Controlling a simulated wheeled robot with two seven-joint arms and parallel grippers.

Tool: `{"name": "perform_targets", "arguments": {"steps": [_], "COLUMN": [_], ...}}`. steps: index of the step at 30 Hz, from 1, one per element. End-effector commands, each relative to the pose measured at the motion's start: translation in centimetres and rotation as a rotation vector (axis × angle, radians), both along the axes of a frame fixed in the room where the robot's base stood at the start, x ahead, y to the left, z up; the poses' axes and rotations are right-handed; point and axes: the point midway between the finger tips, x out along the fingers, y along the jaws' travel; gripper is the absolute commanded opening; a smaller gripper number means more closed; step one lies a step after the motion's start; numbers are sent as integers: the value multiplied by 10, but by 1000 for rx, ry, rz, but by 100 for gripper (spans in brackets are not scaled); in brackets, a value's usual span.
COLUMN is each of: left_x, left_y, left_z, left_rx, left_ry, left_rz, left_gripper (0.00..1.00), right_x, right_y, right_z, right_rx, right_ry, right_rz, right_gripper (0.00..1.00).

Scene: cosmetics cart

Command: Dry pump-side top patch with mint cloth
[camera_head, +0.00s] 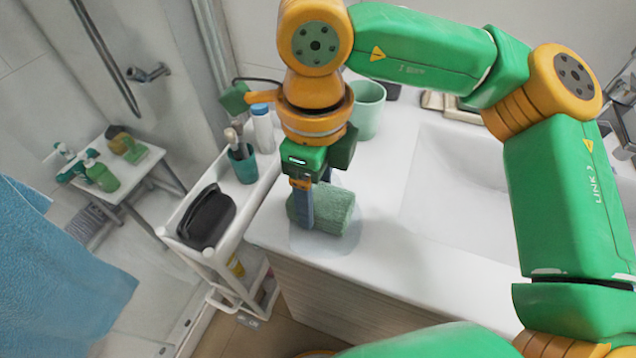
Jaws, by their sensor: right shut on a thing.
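The mint cloth (335,210) is a rolled or folded green bundle on the white countertop (385,185), near its front left corner. My right gripper (302,212) points down and is shut on the cloth near its left end. A greyish, see-through wet patch (318,243) shows on the countertop around and in front of the cloth. The cloth covers part of this patch, so its full outline is hidden. My left gripper is not in view.
A white cart (200,255) beside the counter holds a black case (207,215), a teal cup (243,163) with brushes and a bottle (263,130). A mint cup (368,108) stands behind my right gripper. The sink (455,190) lies right. Green pump bottles (100,173) stand on a stool.

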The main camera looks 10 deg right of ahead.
Motion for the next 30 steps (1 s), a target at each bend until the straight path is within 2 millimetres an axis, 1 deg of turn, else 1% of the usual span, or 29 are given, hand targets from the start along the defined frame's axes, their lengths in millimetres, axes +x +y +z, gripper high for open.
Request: {"name": "perform_targets", "arguments": {"steps": [13, 30], "left_x": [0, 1], "left_y": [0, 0], "left_z": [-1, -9], "left_rx": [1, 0], "left_ry": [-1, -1], "left_rz": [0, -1], "left_gripper": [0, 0], "right_x": [0, 0], "right_y": [0, 0], "right_z": [-1, -10], "right_rx": [1, 1], "right_ry": [1, 1], "right_rz": [0, 0], "right_gripper": [24, 24]}}
